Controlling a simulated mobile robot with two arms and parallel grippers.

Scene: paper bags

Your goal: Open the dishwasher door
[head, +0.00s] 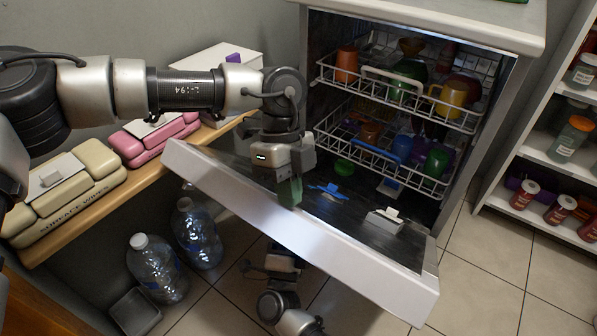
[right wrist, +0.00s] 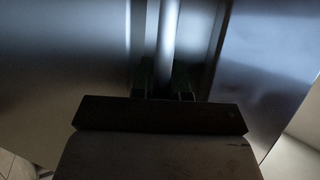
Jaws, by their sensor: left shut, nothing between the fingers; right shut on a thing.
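The dishwasher door (head: 300,236) hangs partly open, tilted down toward me, its dark inner side facing up. The dishwasher (head: 425,30) shows two racks of dishes inside. My left gripper (head: 290,192) is shut and empty at the inner side of the door, near its front edge; its fingertips are hard to make out. My right gripper (right wrist: 163,88) is shut on a pale metal bar, which looks like the door handle (right wrist: 168,40). In the head view my right arm is below the door, and the door hides its fingers and the handle.
Wipe packs (head: 65,190) lie on a wooden shelf (head: 60,235) at left. Plastic bottles (head: 158,268) stand on the floor under it. A white shelf unit (head: 555,175) with jars stands at right. Tiled floor (head: 480,275) is clear right of the door.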

